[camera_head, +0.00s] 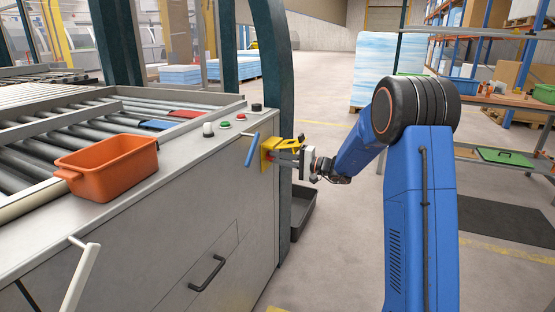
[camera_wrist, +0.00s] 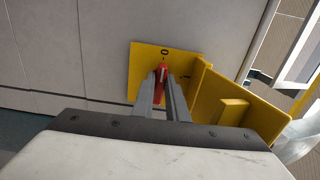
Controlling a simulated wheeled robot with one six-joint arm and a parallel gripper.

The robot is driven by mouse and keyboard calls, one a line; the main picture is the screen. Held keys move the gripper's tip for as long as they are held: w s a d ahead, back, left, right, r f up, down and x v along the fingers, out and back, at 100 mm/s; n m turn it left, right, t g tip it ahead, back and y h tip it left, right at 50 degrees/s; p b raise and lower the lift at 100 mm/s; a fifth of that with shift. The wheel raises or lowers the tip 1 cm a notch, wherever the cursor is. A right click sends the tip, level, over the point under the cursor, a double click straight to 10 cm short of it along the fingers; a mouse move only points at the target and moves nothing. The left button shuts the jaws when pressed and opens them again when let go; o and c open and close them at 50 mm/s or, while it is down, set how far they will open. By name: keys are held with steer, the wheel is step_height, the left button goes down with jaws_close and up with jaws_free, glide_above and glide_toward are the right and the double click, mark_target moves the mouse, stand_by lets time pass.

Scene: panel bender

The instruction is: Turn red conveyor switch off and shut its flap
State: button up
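The red conveyor switch (camera_wrist: 161,72) sits on a yellow plate (camera_wrist: 142,62) on the grey machine side, in the wrist view. Its handle stands nearly upright, with its white mark towards the 0 at the top; an I mark is at the right. My gripper (camera_wrist: 161,80) has one finger on each side of the handle, and the handle fills the gap between them. The yellow flap (camera_wrist: 233,108) stands open to the right of the plate, beside my fingers. In the head view, my gripper (camera_head: 276,156) reaches the yellow switch box (camera_head: 268,147); the switch itself is mostly hidden there.
A blue lever (camera_head: 251,150) sticks out just left of the switch box. Push buttons (camera_head: 224,124) and an orange bin (camera_head: 108,167) are on the machine top. A dark bin (camera_head: 300,215) stands on the floor below. Open floor lies behind.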

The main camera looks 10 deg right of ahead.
steer(key=o, duration=0.3)
steer(key=shift+d, duration=0.15)
steer(key=v, duration=1.7)
steer(key=shift+s, duration=0.15)
